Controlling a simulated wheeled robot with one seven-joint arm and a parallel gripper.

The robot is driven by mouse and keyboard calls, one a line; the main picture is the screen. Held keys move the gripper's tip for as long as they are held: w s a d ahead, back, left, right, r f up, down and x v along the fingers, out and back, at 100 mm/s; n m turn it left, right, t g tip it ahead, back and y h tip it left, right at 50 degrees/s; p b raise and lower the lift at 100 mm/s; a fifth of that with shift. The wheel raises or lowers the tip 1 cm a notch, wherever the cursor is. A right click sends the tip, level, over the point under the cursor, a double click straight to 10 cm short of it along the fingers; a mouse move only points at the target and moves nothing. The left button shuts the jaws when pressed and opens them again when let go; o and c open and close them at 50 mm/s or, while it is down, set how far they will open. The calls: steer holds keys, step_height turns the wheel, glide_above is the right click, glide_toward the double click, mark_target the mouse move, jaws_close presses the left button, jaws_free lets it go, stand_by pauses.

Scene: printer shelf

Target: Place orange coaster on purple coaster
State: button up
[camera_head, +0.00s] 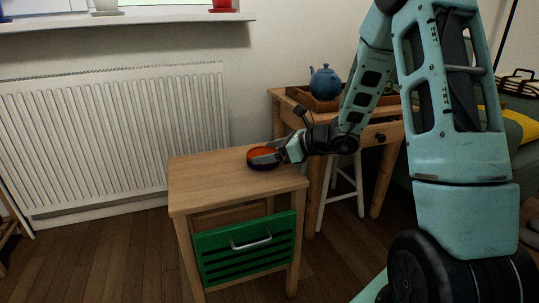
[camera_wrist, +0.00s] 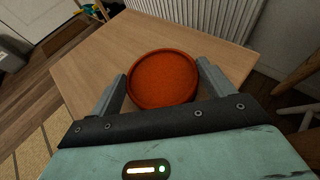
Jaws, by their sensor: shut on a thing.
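The orange coaster (camera_wrist: 163,80) is a round, shallow dish with a raised rim. In the wrist view it sits between the two fingers of my gripper, which is shut on it. In the head view the orange coaster (camera_head: 260,154) is low over the top of the small wooden cabinet, with my gripper (camera_head: 270,157) reaching it from the right. A dark round edge (camera_head: 262,167) shows just under the orange coaster. It may be the purple coaster, but its colour is too dark to be sure. No other coaster shows on the cabinet top.
The wooden cabinet top (camera_head: 205,172) is otherwise clear. Its green drawer (camera_head: 246,245) hangs below, with a metal handle. A white radiator (camera_head: 115,130) stands behind. To the right, a wooden table (camera_head: 290,102) holds a tray with a blue teapot (camera_head: 325,82).

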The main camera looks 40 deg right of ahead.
steer(key=shift+f, duration=0.2)
steer(key=o, duration=0.9)
steer(key=shift+r, duration=0.1)
steer(key=shift+r, duration=0.1)
